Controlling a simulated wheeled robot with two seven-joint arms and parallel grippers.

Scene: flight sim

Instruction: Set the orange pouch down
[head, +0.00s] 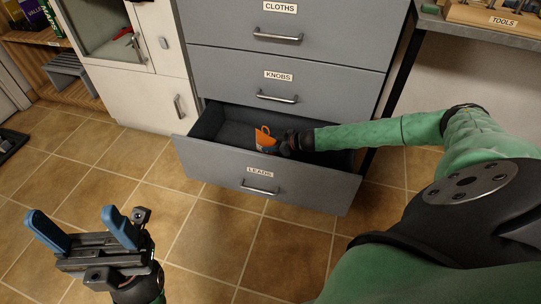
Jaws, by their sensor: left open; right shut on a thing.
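The orange pouch (264,138) is in the head view, inside or just above the open drawer labelled LEADS (210,120). My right gripper (278,142) is shut on the pouch, with its arm reaching in from the right over the drawer. The gripper's fingers are small and partly hidden, and I cannot tell whether the pouch touches the drawer floor. My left gripper (84,232) is open and empty at the lower left, over the tiled floor, with its blue fingers apart.
Above the open drawer are shut drawers labelled KNOBS (315,83) and CLOTHS (330,22). A white cabinet (155,95) stands to the left. A bench with a TOOLS block (500,18) is at the upper right. The tiled floor in front is clear.

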